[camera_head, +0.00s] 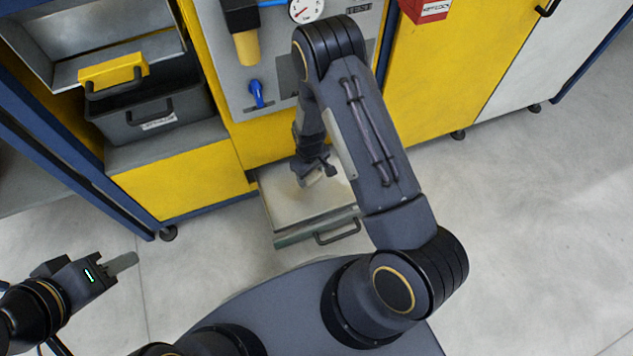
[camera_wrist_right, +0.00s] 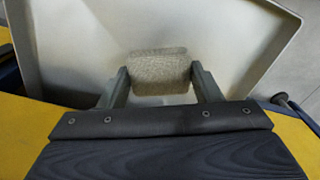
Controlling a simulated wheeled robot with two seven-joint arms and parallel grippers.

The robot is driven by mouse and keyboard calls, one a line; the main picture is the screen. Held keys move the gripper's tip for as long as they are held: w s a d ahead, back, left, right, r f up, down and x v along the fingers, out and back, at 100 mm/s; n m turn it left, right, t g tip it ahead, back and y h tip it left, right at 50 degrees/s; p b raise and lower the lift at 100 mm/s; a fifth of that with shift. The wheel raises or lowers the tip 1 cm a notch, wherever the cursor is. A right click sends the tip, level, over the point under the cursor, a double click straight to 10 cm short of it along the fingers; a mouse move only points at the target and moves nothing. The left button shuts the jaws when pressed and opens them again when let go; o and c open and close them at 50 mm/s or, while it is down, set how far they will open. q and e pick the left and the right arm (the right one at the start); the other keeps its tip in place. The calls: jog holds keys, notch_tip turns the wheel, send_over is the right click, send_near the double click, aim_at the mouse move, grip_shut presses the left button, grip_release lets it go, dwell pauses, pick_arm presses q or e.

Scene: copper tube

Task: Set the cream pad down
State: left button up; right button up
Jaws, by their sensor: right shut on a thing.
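The cream pad (camera_wrist_right: 160,76) is a woven, light-coloured block between the two fingers of my right gripper (camera_wrist_right: 160,88) in the right wrist view. The fingers are shut on its sides, and it is over the pale inside of an open drawer (camera_wrist_right: 75,45). In the head view my right gripper (camera_head: 310,176) reaches down over this drawer (camera_head: 285,205), partly hidden by my arm. I cannot tell whether the pad touches the drawer floor. My left gripper (camera_head: 122,264) is at the lower left, away from the drawer; its finger gap does not show.
The open drawer has a dark front handle (camera_head: 338,232). Yellow cabinets (camera_head: 180,182) stand on both sides. A grey bin (camera_head: 155,112) sits on the left shelf. A panel with a gauge (camera_head: 306,8) and a blue valve (camera_head: 257,94) is above the drawer.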

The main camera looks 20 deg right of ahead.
aim_at(317, 185)
jog(key=shift+w+d+f, duration=0.1)
jog(key=shift+d+f, duration=0.65)
jog(key=shift+f, duration=0.2)
jog(key=shift+d+f+b, duration=0.15)
jog(key=shift+f+b, duration=0.5)
jog(key=shift+f, duration=0.25)
jog(key=shift+d+f+b, duration=0.15)
jog(key=shift+f+b, duration=0.45)
jog(key=shift+f, duration=0.3)
jog(key=shift+f, duration=0.2)
jog(key=o, duration=1)
jog(key=shift+c, duration=0.2)
jog(key=shift+r, duration=0.15)
